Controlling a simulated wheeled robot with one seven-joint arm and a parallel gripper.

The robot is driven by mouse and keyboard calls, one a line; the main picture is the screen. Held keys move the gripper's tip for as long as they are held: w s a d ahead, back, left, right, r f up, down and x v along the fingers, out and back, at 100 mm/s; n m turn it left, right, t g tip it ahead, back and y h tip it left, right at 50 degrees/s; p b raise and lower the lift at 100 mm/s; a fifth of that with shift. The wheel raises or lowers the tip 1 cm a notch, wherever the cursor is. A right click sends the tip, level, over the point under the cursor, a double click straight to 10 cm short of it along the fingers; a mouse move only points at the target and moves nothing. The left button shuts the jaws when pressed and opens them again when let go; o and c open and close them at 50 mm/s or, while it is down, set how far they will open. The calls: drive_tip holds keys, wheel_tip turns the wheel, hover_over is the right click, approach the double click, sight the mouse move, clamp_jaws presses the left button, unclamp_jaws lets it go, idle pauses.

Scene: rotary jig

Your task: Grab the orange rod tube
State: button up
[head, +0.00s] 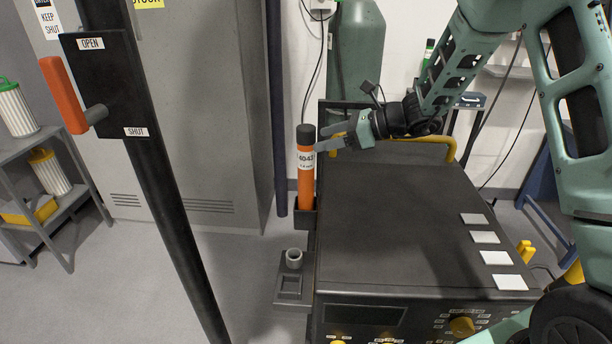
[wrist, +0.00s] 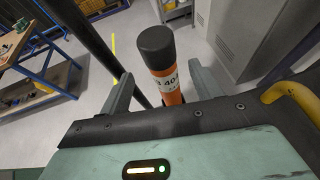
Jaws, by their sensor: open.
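The orange rod tube (head: 306,182) has a black cap and a white label reading 4043. It stands upright in a dark holder (head: 303,216) on the left side of the black machine. My gripper (head: 326,138) is open at the tube's upper part, coming from the right, with its fingers level with the label and cap. In the wrist view the tube (wrist: 167,84) rises between the two spread fingers of my gripper (wrist: 158,88). I cannot tell whether either finger touches it. The tube's lower end is hidden in the holder.
The black machine (head: 400,220) has a yellow handle (head: 440,142) behind its top. A small shelf with a grey cup (head: 294,258) juts out at its left. A dark post with an orange lever (head: 64,95) stands at left. A green cylinder (head: 357,60) is behind.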

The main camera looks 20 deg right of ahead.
sight(300, 145)
drive_tip(key=shift+p+x, duration=1.5)
drive_tip(key=shift+x, duration=2.45)
drive_tip(key=shift+d+f, duration=0.1)
clamp_jaws()
